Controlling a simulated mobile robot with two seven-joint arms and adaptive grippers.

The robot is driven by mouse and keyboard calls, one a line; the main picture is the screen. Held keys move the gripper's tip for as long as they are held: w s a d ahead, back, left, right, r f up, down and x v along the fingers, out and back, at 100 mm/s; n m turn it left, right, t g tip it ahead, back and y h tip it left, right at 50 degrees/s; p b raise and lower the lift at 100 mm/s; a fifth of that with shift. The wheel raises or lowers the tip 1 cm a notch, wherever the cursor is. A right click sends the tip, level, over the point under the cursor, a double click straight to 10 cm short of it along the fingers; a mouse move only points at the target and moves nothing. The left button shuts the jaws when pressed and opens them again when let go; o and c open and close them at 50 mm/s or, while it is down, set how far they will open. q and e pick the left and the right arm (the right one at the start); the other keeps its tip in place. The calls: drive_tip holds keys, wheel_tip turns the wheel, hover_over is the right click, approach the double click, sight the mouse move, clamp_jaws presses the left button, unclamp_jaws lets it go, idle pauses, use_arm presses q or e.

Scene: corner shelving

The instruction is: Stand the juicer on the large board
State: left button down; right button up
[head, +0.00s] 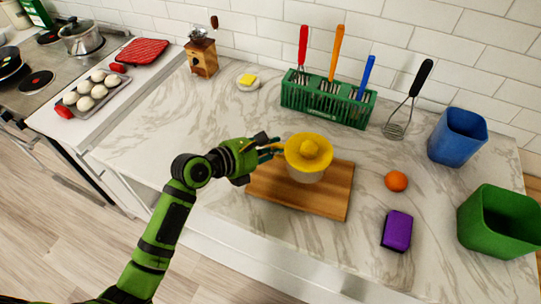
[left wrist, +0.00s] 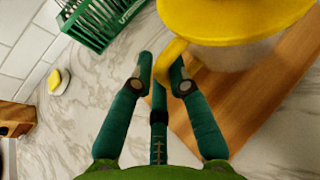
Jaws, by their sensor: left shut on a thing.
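The juicer (head: 308,152) has a yellow top with a reamer cone and a pale lower bowl. It is upright over the wooden board (head: 322,202); I cannot tell whether its base touches the wood. My left gripper (head: 274,148) reaches in from the left and is shut on the juicer's yellow handle. In the left wrist view the fingers (left wrist: 163,75) close around the handle, beside the juicer (left wrist: 235,25), with the board (left wrist: 220,120) below. The juicer's base is partly hidden by its wide top. My right gripper is not in view.
An orange (head: 396,181) and a purple block (head: 397,230) lie right of the board. A green utensil rack (head: 325,104) and a whisk (head: 400,120) are behind. Blue (head: 457,136) and green (head: 497,222) bins stand at right. The counter left of the board is clear.

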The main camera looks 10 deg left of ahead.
use_arm(q)
drive_tip(key=shift+w+a+f, duration=0.15)
drive_tip(key=shift+w+a, duration=0.05)
drive_tip(key=shift+f, duration=2)
drive_tip(key=c, duration=1.2)
unclamp_jaws()
drive_tip(key=shift+f, duration=0.15)
drive_tip(key=shift+r, duration=0.2)
drive_tip(key=b+v, duration=0.1)
drive_tip(key=v, duration=0.9)
drive_tip(key=shift+s+a, duration=0.25)
drive_tip(key=shift+s+a+r, duration=0.35)
drive_tip(key=shift+s+a, duration=0.1)
